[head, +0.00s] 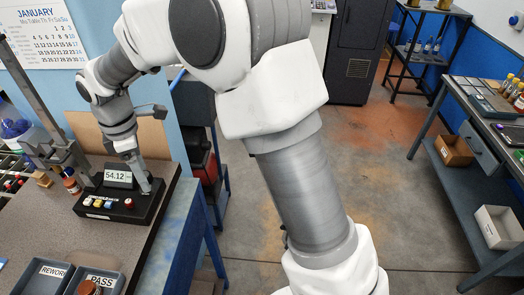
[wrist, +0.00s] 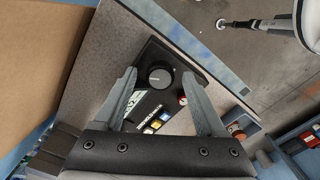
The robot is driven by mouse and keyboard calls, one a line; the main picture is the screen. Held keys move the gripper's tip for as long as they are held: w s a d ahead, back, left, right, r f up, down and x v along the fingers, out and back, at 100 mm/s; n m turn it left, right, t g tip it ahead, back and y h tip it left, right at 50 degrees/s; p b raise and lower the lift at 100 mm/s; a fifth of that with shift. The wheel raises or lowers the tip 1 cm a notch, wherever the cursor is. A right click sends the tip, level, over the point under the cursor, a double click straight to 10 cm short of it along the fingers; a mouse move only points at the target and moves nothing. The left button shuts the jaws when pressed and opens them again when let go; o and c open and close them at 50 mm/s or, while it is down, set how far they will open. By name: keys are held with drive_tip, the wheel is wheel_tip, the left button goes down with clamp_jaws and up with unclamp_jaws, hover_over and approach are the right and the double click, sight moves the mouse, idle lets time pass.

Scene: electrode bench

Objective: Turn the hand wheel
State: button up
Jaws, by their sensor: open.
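The hand wheel (wrist: 160,76), a round black knob, sits on a black meter box (head: 94,212) on the bench. My gripper (wrist: 159,72) is open, with one fingertip to each side of the hand wheel in the wrist view. I cannot tell whether the fingers touch it or are still above it. In the head view my gripper (head: 142,178) is at the right end of the box and hides the hand wheel. The box's display (head: 117,176) reads 54.12. Several coloured buttons (head: 97,203) and a red knob (head: 129,203) are on the box.
A metal stand (head: 62,150) and a small brown bottle (head: 71,185) are left of the box. A PASS tray (head: 112,281) and a REWORK tray (head: 40,284) are at the bench front. The bench's edge runs close by on the right.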

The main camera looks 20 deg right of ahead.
drive_tip(key=n, duration=0.7)
drive_tip(key=shift+n+p, duration=0.3)
drive_tip(key=shift+n, duration=0.1)
drive_tip(key=n, duration=0.2)
drive_tip(key=shift+s+a+n, duration=0.1)
drive_tip(key=shift+a+n, duration=0.05)
drive_tip(key=shift+n, duration=0.25)
drive_tip(key=n, duration=0.4)
drive_tip(key=shift+n, duration=0.4)
wheel_tip(320, 180, up, 17)
drive_tip(key=s+d+f+m+t+b, duration=0.2)
drive_tip(key=s+d+m, duration=0.5)
drive_tip(key=d+m, duration=0.5)
drive_tip(key=s+d+f+m+t+b, duration=0.1)
drive_tip(key=s+d+f+m+t, duration=0.1)
drive_tip(key=s+d+m, duration=0.6)
drive_tip(key=shift+d+m+t+b, duration=0.35)
drive_tip(key=shift+d+m, duration=1.75)
drive_tip(key=shift+m, duration=2.4)
